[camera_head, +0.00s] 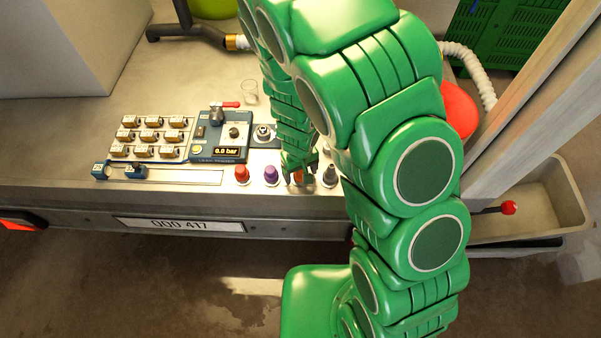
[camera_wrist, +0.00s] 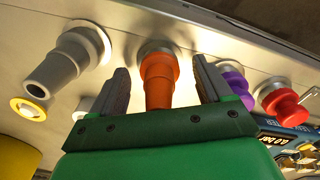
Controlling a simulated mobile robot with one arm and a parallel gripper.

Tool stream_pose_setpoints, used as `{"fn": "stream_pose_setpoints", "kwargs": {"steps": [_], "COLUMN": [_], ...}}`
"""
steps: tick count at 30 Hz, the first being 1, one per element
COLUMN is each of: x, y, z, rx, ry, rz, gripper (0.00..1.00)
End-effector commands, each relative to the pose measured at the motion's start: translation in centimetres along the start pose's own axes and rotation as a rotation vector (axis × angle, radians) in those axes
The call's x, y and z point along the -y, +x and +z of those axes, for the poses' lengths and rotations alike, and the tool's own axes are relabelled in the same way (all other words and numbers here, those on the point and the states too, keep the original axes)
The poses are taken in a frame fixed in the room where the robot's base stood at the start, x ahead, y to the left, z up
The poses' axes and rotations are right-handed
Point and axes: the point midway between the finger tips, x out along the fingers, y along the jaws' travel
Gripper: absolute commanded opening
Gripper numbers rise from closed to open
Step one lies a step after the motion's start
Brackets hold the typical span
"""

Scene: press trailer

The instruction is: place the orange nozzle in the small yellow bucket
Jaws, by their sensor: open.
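The orange nozzle (camera_wrist: 158,88) stands on the bench in the wrist view, wide at its base and narrower towards me. My gripper (camera_wrist: 162,70) is open, with one finger on each side of the nozzle; I cannot tell whether either finger touches it. In the head view my gripper (camera_head: 299,172) is low at the bench's front edge, mostly covering the nozzle. A plain yellow shape (camera_wrist: 17,160) is cut off at the wrist view's lower left; I cannot tell if it is the small yellow bucket. No bucket is clear in the head view, where my arm hides part of the bench.
A grey nozzle (camera_head: 329,177) stands right of my gripper; purple (camera_head: 271,175) and red (camera_head: 241,175) nozzles stand left. A gauge panel (camera_head: 222,145) and a clear cup (camera_head: 249,92) are behind. A yellow-rimmed ring (camera_wrist: 28,109) lies near the grey nozzle.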

Motion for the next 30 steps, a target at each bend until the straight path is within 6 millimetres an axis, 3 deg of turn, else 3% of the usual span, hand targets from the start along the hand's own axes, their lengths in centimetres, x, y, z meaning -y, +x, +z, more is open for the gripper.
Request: {"fn": "stream_pose_setpoints", "kwargs": {"steps": [2,14,20,23,30], "x": [0.0,0.0,0.0,0.0,-0.1], "y": [0.0,0.0,-0.1,-0.3,-2.3], "z": [0.0,0.0,0.0,0.0,-0.2], "rx": [0.0,0.0,0.0,-0.001,-0.006], "ry": [0.0,0.0,0.0,-0.001,-0.002], "rz": [0.0,0.0,0.0,-0.001,0.002], "gripper": [0.72,0.11,0.11,0.0,0.0]}}
